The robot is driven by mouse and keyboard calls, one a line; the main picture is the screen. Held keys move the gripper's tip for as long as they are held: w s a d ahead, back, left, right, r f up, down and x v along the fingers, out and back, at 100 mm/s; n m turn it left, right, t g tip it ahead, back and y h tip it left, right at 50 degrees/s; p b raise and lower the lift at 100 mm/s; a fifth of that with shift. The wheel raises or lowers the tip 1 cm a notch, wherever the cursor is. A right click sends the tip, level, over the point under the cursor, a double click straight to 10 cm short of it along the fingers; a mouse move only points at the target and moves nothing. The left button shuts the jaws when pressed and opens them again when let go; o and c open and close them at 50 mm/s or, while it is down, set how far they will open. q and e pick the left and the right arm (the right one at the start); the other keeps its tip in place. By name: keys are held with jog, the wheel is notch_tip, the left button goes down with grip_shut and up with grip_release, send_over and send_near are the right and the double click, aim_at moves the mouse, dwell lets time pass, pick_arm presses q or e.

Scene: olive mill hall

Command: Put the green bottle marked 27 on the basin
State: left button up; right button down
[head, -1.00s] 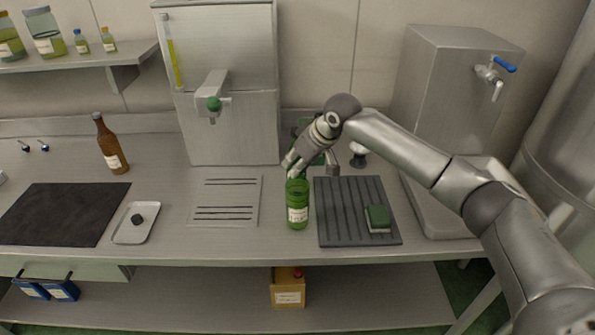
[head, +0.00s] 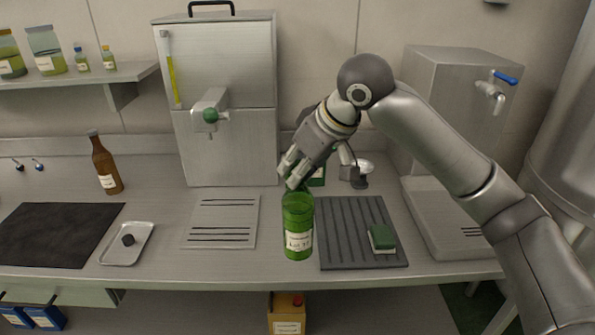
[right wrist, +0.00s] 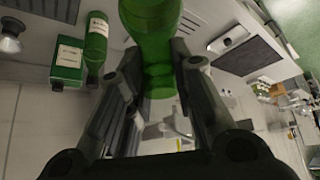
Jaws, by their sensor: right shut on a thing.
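My right gripper (head: 293,178) is shut on the neck of a green glass bottle (head: 298,222) with a white label. The bottle hangs upright, apparently just above the counter, left of the ribbed mat. The number on its label is too small to read surely. In the right wrist view the green bottle (right wrist: 155,30) sits between the fingers (right wrist: 158,85). A low steel basin (head: 425,195) stands at the right under the tap, partly hidden by my right arm. My left gripper is out of view.
A dark ribbed mat (head: 345,240) with a green sponge (head: 381,237) lies between bottle and basin. Behind my gripper stand a green box (right wrist: 68,62) and another green bottle (right wrist: 96,38). A steel dispenser (head: 225,100), brown bottle (head: 105,168) and small tray (head: 117,250) are left.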

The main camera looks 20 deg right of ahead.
aim_at(306, 221)
jog(key=shift+s+a+r, duration=0.2)
jog(key=shift+s+r, duration=0.2)
jog(key=shift+s, duration=0.5)
jog(key=s+f+m, duration=0.1)
jog(key=f, duration=0.2)
jog(key=s+d+f+h, duration=0.1)
jog(key=f, duration=0.2)
jog(key=s+f+m, duration=0.1)
jog(key=f, duration=0.2)
jog(key=shift+d+m, duration=0.25)
jog(key=shift+m, duration=0.05)
jog(key=s+d+f+m+h, duration=0.1)
jog(key=s+f+m+h, duration=0.1)
jog(key=s+f, duration=0.4)
jog(key=shift+s+f+m+t, duration=0.35)
jog(key=shift+f+m, duration=0.25)
jog(key=shift+f, duration=0.3)
jog(key=shift+w+d, duration=0.1)
jog(key=shift+d, duration=0.1)
